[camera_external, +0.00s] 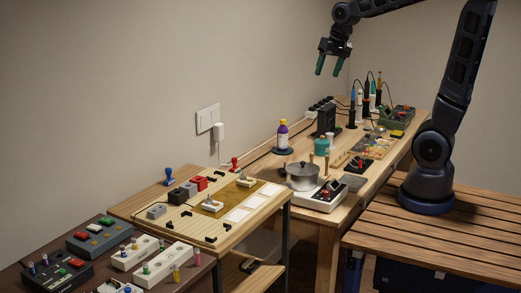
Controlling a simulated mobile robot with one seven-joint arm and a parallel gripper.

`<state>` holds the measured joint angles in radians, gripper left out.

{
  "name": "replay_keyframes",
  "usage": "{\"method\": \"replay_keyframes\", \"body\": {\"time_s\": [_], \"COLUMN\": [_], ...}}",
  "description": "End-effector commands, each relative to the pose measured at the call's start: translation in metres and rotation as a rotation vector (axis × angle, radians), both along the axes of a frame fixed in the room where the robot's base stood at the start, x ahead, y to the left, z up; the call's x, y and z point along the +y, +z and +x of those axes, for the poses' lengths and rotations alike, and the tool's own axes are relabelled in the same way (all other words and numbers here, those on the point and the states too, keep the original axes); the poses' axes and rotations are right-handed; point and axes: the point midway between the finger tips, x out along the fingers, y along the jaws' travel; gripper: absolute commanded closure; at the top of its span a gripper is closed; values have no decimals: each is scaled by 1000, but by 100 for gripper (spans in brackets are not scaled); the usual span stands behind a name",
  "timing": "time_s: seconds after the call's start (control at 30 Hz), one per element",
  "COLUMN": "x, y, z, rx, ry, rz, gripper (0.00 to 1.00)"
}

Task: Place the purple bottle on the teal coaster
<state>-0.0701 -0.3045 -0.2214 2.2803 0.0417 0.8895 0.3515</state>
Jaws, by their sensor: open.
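The purple bottle (283,130), with a pale lower part and a light yellowish top, stands upright near the back wall side of the far workbench. It stands on a dark, bluish-teal round disc (275,150), which looks like the coaster; the bottle hides the disc's middle. My gripper (328,72) is open and empty, with green fingers pointing down. It is high above the bench, to the right of the bottle and well apart from it.
A teal jar (321,147) stands right of the bottle. A black box (326,119) and several upright tools stand behind. A nearer board (190,225) holds small blocks. Air around my gripper is clear.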

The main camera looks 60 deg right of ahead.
Motion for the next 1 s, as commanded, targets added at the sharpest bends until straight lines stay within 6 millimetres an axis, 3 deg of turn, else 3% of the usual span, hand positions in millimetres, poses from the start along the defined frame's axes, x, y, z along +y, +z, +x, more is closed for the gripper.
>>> {"method": "replay_keyframes", "body": {"time_s": [0.2,0.5,0.7,1.0], "x": [26,54,62,64], "y": [12,9,3,1], "z": [-61,-137,-164,-170], "rx": [-55,-113,-129,-131], "ry": [173,387,466,485], "rz": [-55,-166,-221,-233], "gripper": [37,37,37,37]}}
